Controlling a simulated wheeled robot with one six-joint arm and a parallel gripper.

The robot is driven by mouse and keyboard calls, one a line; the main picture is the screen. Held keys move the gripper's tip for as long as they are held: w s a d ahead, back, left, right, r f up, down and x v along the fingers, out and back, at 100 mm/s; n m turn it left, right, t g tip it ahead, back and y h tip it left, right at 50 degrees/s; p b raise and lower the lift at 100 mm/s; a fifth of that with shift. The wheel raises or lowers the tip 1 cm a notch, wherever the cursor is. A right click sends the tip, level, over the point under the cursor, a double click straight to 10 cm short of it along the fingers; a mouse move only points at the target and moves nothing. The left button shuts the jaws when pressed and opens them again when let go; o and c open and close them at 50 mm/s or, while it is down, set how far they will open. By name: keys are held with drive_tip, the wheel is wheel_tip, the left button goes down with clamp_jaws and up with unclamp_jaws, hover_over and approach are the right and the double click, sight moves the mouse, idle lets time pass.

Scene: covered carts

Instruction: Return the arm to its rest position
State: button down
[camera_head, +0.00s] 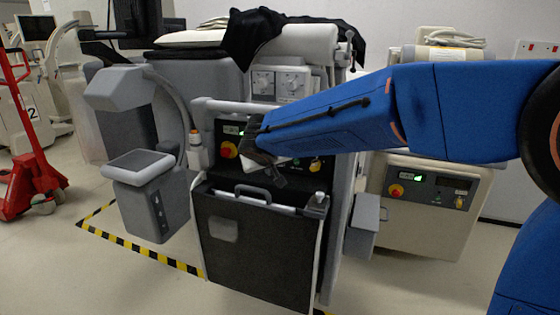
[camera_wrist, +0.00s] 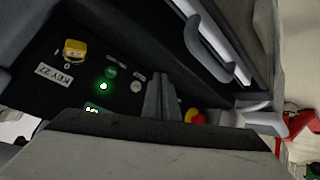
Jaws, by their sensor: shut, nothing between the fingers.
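My blue arm (camera_head: 335,118) reaches from the right across the head view to the middle cart. My gripper (camera_head: 274,178) is in front of that cart's dark control panel, above its grey handle. In the wrist view my gripper's fingers (camera_wrist: 160,98) are together and empty, with the panel behind them. Whether the fingertips touch the panel, I cannot tell. My gripper and wrist hide part of the panel.
The panel has a red and yellow knob (camera_head: 228,150), a green light (camera_wrist: 103,86) and a yellow key switch (camera_wrist: 75,48). A grey handle (camera_head: 253,192) juts out below. Another cart (camera_head: 425,222) stands right; a red trolley (camera_head: 30,170) stands left. Floor shows between them.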

drive_tip(key=shift+m+g+h, duration=0.5)
drive_tip(key=shift+m+g, duration=0.1)
drive_tip(key=s+d, duration=0.1)
drive_tip(key=d, duration=0.3)
drive_tip(key=s+d, duration=0.2)
drive_tip(key=d, duration=0.2)
drive_tip(key=s+d+r, duration=0.1)
drive_tip(key=s+d, duration=0.1)
drive_tip(key=d, duration=0.3)
drive_tip(key=shift+s, duration=0.15)
drive_tip(key=s+d+f+m+g, duration=0.1)
drive_tip(key=s+d, duration=0.9)
drive_tip(key=d, duration=0.2)
drive_tip(key=s+d+f, duration=0.2)
drive_tip(key=s, duration=0.5)
drive_tip(key=s+d+f+g+y, duration=0.1)
drive_tip(key=s+d+f, duration=0.2)
drive_tip(key=s, duration=0.5)
drive_tip(key=s+d+f+m+g, duration=0.1)
drive_tip(key=s+d+f, duration=0.2)
drive_tip(key=s, duration=0.4)
drive_tip(key=shift+s, duration=0.2)
